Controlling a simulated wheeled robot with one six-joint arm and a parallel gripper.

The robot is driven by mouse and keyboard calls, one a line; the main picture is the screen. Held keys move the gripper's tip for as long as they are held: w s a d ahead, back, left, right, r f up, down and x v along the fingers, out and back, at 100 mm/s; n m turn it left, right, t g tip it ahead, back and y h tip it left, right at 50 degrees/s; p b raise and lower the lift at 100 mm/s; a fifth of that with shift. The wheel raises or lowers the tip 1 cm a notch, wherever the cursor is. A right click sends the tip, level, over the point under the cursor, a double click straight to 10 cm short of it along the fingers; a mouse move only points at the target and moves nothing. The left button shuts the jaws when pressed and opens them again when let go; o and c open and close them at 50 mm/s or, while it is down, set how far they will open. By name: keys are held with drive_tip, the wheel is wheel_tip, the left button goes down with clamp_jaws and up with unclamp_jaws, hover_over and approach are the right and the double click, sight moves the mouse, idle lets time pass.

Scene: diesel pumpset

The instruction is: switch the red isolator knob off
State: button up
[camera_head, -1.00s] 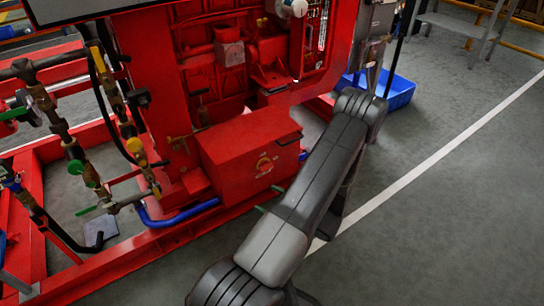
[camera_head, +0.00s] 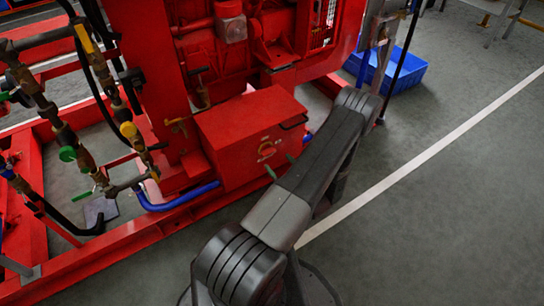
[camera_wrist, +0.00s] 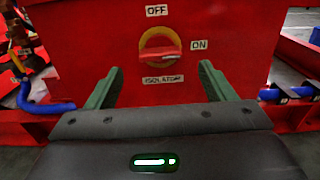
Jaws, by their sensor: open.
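The red isolator knob (camera_wrist: 160,53) sits on a yellow ring on the front of a red box (camera_wrist: 90,45). Its bar lies level, with one end toward the ON label (camera_wrist: 199,45). The OFF label (camera_wrist: 156,10) is above it and the ISOLATOR label (camera_wrist: 163,79) below. The knob (camera_head: 267,150) also shows in the head view on the box front (camera_head: 232,165). My gripper (camera_wrist: 160,72) is open, its green fingers on either side of the knob and short of it. Nothing is between the fingers. In the head view the fingertips (camera_head: 281,165) are just right of the knob.
A blue hose (camera_head: 180,200) runs along the red base frame (camera_head: 120,245) left of the box. Brass valves and pipes (camera_head: 65,135) stand farther left. A blue bin (camera_head: 395,70) is on the floor behind my arm. The grey floor (camera_head: 450,220) at right is clear.

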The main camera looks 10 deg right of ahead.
sight(270, 153)
drive_tip(key=x, duration=0.6)
drive_tip(key=shift+b, duration=0.4)
drive_tip(key=shift+s, duration=0.1)
drive_tip(key=shift+c, duration=0.5)
drive_tip(key=c, duration=0.9)
